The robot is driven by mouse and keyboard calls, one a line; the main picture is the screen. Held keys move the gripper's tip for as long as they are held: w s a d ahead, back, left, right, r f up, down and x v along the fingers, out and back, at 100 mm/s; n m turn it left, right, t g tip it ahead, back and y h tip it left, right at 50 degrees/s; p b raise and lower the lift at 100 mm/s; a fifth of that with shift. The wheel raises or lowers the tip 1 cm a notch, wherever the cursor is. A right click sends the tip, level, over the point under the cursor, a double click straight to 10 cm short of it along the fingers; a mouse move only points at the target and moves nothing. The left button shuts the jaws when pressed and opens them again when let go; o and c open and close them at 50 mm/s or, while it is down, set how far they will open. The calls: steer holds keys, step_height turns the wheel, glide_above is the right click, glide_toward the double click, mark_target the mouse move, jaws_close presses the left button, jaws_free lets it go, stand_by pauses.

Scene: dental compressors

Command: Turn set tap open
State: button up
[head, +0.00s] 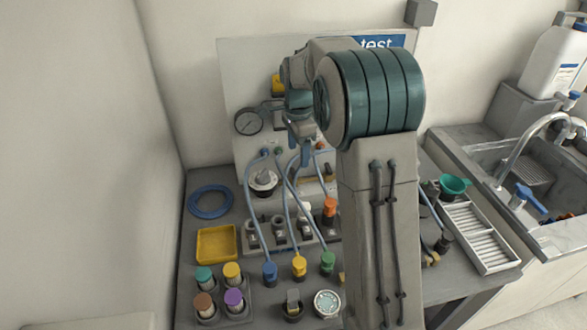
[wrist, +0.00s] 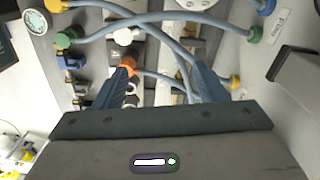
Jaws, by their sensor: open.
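The test panel (head: 240,75) stands upright at the back of the bench, with hoses and fittings on it. I cannot tell for sure which fitting is the set tap. My gripper (head: 303,150) is in front of the panel, partly hidden by my arm. In the wrist view my gripper (wrist: 163,85) has its two blue fingers spread apart, with nothing clearly held. An orange fitting (wrist: 127,67) shows close beside the left fingertip; I cannot tell if they touch. A white round knob (wrist: 123,38) lies beyond it. Brass fittings partly show behind the fingers.
A pressure gauge (head: 248,121) sits on the panel's left. Blue hoses (head: 256,190) run down to coloured connectors on the bench. A yellow tray (head: 217,244), a blue ring (head: 210,201) and several coloured-cap bottles stand left. A white rack (head: 480,236) and a sink (head: 520,170) are right.

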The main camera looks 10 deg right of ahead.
step_height(320, 180, up, 2)
steer(key=m, duration=0.2)
glide_above(294, 172)
step_height(294, 172, down, 14)
steer(key=shift+w+r+p, duration=0.1)
steer(key=shift+r+p, duration=0.15)
steer(key=shift+p, duration=0.5)
steer(key=c, duration=1)
